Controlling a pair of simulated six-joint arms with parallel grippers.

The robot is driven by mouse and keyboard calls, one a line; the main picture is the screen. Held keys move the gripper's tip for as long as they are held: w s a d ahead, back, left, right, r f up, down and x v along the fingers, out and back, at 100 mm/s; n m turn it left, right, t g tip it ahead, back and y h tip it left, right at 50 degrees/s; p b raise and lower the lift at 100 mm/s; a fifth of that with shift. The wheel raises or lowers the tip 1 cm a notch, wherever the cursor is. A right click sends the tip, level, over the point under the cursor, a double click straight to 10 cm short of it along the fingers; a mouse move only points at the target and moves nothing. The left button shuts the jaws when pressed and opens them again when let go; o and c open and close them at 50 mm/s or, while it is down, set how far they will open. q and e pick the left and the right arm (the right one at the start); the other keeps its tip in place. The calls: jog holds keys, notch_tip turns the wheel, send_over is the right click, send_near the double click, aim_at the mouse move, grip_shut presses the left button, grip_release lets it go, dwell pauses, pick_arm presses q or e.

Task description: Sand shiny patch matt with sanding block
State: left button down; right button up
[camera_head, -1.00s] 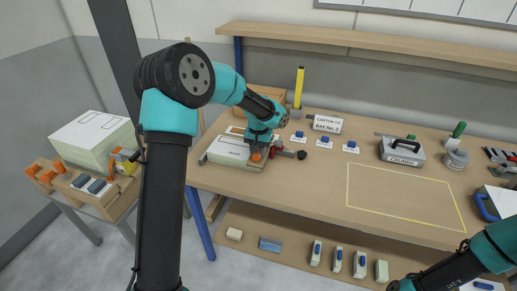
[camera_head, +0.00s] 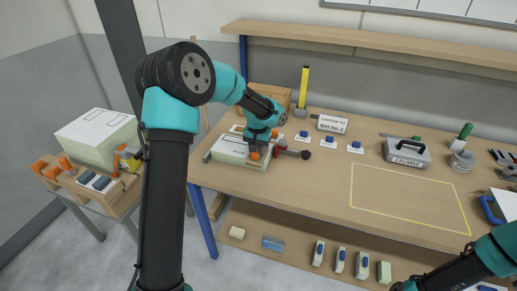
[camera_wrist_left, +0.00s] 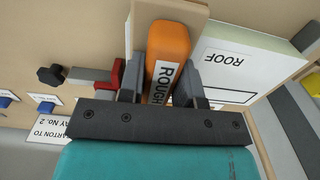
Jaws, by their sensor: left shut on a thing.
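My left gripper (camera_head: 258,146) is shut on an orange block marked ROUGH (camera_wrist_left: 168,55), its fingers on both sides of it. The block also shows small under the gripper in the head view (camera_head: 254,155). It is at the right end of a pale panel (camera_head: 228,150) on the workbench. In the left wrist view the panel (camera_wrist_left: 245,65), labelled ROOF, lies right beside the block and has a black outline. I cannot tell whether the block touches the panel's face. No shiny patch can be made out. My right gripper is out of view.
A red-jawed clamp (camera_head: 281,146) sits just right of the gripper. Several cards with blue pieces lie behind it. A grey case marked CRUMBS (camera_head: 407,153) and a yellow-outlined free area (camera_head: 408,198) are further right. A side trolley (camera_head: 115,195) stands left.

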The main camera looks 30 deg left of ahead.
pick_arm(q)
jog(key=shift+a, duration=0.1)
jog(key=shift+s+a+f, duration=0.1)
jog(key=shift+s+a, duration=0.05)
jog(key=shift+a, duration=0.75)
jog(key=shift+a, duration=0.1)
jog(key=shift+s+a, duration=0.15)
jog(key=shift+a, duration=0.4)
jog(key=shift+r, duration=2.6)
jog(key=shift+d, duration=0.1)
